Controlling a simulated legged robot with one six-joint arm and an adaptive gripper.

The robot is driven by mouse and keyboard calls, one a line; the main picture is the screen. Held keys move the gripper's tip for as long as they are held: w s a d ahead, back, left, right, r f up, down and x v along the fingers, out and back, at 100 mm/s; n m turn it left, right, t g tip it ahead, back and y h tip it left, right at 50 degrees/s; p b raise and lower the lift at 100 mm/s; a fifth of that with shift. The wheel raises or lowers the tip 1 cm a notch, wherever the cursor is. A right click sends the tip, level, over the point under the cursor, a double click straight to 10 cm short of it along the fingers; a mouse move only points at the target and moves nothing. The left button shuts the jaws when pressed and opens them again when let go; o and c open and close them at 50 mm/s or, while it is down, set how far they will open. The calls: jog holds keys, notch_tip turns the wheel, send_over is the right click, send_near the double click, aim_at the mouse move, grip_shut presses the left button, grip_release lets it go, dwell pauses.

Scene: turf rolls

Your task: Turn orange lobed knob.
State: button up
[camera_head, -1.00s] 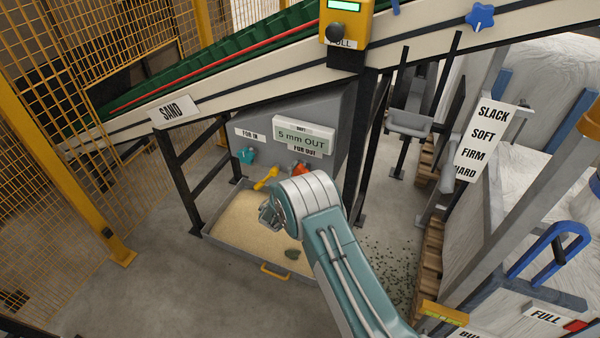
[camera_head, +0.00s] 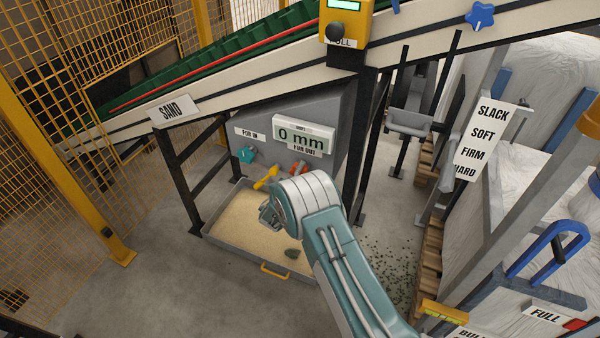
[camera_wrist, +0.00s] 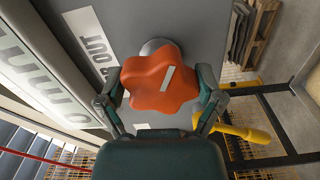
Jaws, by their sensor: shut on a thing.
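The orange lobed knob (camera_wrist: 160,80) fills the middle of the wrist view, with a pale line on its face. It sits on a short shaft from a grey panel. My gripper (camera_wrist: 161,92) is shut on it, one finger on each side. In the head view only a bit of the orange knob (camera_head: 299,169) shows above my wrist, which hides my fingers. The display (camera_head: 302,137) above the knob reads "0 mm". Labels "FOR IN" (camera_head: 250,135) and "FOR OUT" stand on the same grey housing.
A teal knob (camera_head: 246,155) and a yellow handle (camera_head: 266,178) sit left of the orange knob. A sand tray (camera_head: 222,249) lies below. Dark frame legs (camera_head: 184,180) stand left, and the sloping conveyor (camera_head: 230,78) runs overhead.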

jog(key=shift+s+d+f, duration=0.1)
jog(key=shift+f, duration=0.2)
jog(key=o, duration=0.9)
jog(key=shift+c, duration=0.2)
jog(key=shift+s+a+r, duration=0.1)
jog(key=shift+s+a, duration=0.15)
jog(key=shift+s, duration=0.1)
jog(key=v, duration=1.1)
jog(key=shift+d, duration=0.1)
